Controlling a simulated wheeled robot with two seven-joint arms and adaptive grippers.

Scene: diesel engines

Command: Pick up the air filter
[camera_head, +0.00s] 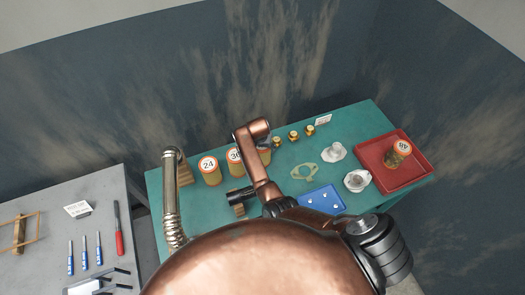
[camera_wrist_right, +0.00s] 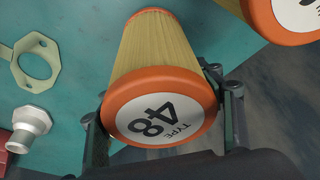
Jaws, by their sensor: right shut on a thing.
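The air filter (camera_wrist_right: 155,60) has a pleated yellow body, orange end rims and a white label reading TYPE 48. In the right wrist view, the two dark fingers of my right gripper (camera_wrist_right: 165,105) are shut around its labelled end, one on each side. In the head view a filter (camera_head: 264,156) is mostly hidden behind my copper right arm, and I cannot make out the fingers there. Whether the held filter touches the table is unclear. My left gripper is not in view.
Filters labelled 24 (camera_head: 210,174) and 36 (camera_head: 235,161) stand close by on the green table (camera_head: 300,153). A red tray (camera_head: 416,170) holds another filter (camera_head: 397,153). A gasket (camera_head: 304,171), white fittings (camera_head: 334,151), a blue plate (camera_head: 321,200) and a ribbed metal pipe (camera_head: 171,200) are also there.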

